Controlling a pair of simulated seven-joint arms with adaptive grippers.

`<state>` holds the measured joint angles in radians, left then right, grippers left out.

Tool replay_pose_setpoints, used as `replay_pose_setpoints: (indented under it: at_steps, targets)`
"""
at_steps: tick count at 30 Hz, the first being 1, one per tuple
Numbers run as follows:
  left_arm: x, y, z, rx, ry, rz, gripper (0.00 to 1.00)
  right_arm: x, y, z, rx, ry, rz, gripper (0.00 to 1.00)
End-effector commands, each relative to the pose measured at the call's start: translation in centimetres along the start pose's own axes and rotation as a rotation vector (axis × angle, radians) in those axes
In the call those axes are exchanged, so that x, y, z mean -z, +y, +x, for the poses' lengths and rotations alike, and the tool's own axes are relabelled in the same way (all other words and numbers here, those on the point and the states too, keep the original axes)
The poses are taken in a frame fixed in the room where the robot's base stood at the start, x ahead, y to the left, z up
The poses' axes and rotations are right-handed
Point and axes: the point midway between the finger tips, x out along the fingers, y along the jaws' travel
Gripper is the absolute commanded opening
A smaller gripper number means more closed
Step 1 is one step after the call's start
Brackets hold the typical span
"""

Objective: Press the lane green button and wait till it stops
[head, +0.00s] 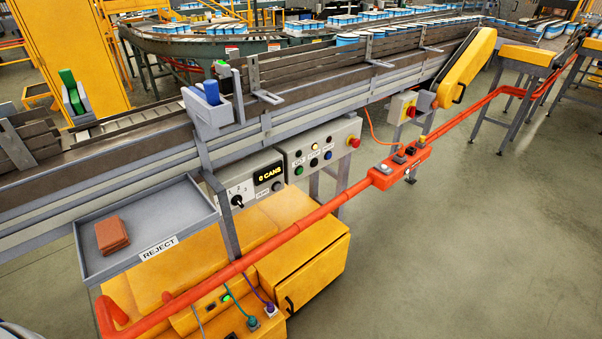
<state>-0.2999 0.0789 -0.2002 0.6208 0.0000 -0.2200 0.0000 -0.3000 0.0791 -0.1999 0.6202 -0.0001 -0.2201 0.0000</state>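A grey control box (322,150) is mounted below the conveyor near the middle of the head view. The small labels are too small to read, so I cannot tell which is the lane button. The conveyor lane (120,127) runs from lower left to upper right behind the box. Neither of my grippers shows in the head view.
A second box (250,187) left of the buttons has a knob and a display reading "0 CANS". A grey REJECT tray (185,205) holds brown pieces. An orange rail (300,224) crosses in front, above a yellow cabinet (310,262). Floor at right is clear.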

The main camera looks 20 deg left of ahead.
Motion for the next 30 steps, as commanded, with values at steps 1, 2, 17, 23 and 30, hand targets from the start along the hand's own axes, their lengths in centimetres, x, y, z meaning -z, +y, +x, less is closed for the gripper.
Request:
replay_pose_setpoints:
  at_steps: [1, 2, 17, 23, 30]
  targets:
    - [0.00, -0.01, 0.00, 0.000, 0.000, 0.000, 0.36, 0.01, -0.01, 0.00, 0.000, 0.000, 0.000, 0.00]
    - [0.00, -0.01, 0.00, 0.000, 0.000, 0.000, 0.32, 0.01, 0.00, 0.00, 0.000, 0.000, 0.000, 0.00]
    - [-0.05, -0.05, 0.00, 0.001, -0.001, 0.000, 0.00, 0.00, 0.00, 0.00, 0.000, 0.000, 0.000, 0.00]
    - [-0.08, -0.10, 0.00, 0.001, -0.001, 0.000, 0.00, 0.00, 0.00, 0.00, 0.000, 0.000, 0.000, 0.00]
    - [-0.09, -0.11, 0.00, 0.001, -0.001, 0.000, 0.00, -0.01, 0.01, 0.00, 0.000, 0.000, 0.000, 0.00]
